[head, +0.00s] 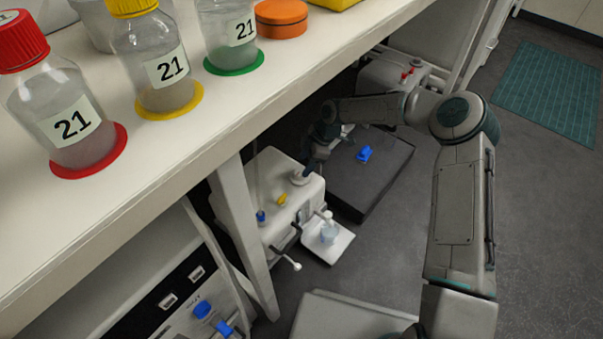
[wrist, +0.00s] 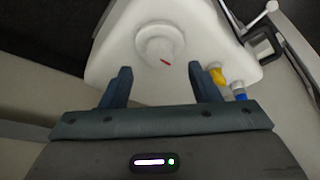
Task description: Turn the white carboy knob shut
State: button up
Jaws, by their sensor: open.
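The white carboy (head: 272,172) stands under the bench, with a yellow and a blue fitting on its side. Its round white knob (wrist: 160,45) sits on the carboy's top face and carries a red mark, which slants down to the right in the wrist view. The knob is small in the head view (head: 300,178), partly beside my gripper. My gripper (wrist: 162,76) is open and empty. In the wrist view its two fingers point toward the knob, one on each side of its line, with the knob just beyond the fingertips. No contact shows.
The bench (head: 200,140) overhangs the carboy, and a bench leg (head: 242,235) stands close on the left. A white lever (head: 290,262) and a small platform with a cup (head: 328,235) stick out in front. A dark box (head: 375,185) with a blue knob lies to the right.

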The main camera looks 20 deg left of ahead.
aim_at(300, 172)
jog(key=b+x, duration=0.1)
jog(key=x, duration=0.3)
jog(key=shift+f, duration=0.15)
jog(key=c, duration=1)
